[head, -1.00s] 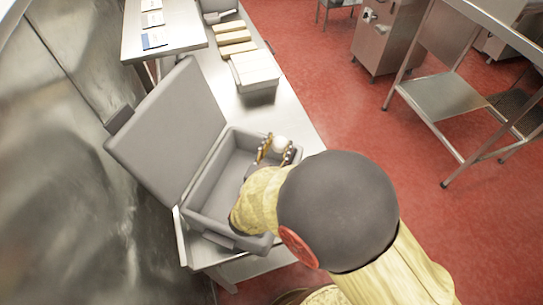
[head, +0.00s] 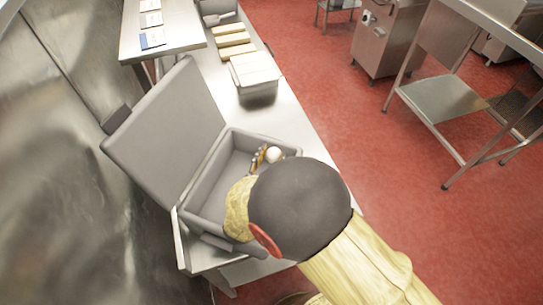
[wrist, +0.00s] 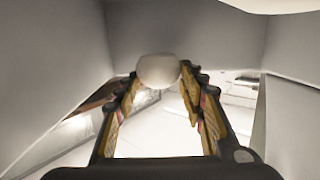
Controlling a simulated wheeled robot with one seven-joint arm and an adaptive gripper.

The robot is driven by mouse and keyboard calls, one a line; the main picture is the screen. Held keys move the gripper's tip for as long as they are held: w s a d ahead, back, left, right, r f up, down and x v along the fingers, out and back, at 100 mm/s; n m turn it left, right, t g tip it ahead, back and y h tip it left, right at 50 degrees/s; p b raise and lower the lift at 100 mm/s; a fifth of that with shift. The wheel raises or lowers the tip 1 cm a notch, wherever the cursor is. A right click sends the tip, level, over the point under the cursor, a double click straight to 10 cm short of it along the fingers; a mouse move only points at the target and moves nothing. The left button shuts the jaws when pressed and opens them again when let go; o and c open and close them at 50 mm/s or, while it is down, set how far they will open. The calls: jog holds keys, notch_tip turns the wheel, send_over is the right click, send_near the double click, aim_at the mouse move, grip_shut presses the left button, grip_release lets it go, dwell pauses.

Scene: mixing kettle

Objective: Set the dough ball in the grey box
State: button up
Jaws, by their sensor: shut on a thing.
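The dough ball (head: 273,154) is small, round and off-white. It shows at the fingertips of my gripper (head: 262,156) in the head view, by the far right part of the grey box. In the wrist view the dough ball (wrist: 158,70) sits between the two fingertips of my gripper (wrist: 158,78), which is shut on it. The grey box (head: 207,187) stands open on the steel table, its lid (head: 165,125) tilted back to the left. My arm hides the box's near right part. Grey walls surround the fingers in the wrist view.
A grey container with a pale top (head: 256,75) and several pale blocks (head: 234,40) stand farther back on the steel table (head: 285,120). A steel wall (head: 60,190) runs along the left. Red floor (head: 400,180) is open to the right.

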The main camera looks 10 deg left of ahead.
aim_at(271, 157)
jog(key=shift+s+d+f, duration=0.15)
jog(key=shift+d+f, duration=0.1)
jog(key=shift+f, duration=0.25)
jog(key=o, duration=1.1)
jog(key=shift+d+f, duration=0.1)
jog(key=shift+f, duration=0.1)
jog(key=shift+o, duration=0.4)
jog(key=shift+b, duration=0.3)
jog(key=shift+r, duration=0.3)
jog(key=s, duration=0.2)
jog(key=s+a+r+p, duration=0.1)
jog(key=s+r, duration=0.1)
jog(key=s, duration=0.1)
jog(key=shift+s+a+p, duration=0.15)
jog(key=shift+s+p, duration=0.15)
jog(key=shift+s+r, duration=0.15)
jog(key=shift+s, duration=0.6)
jog(key=shift+w, duration=0.1)
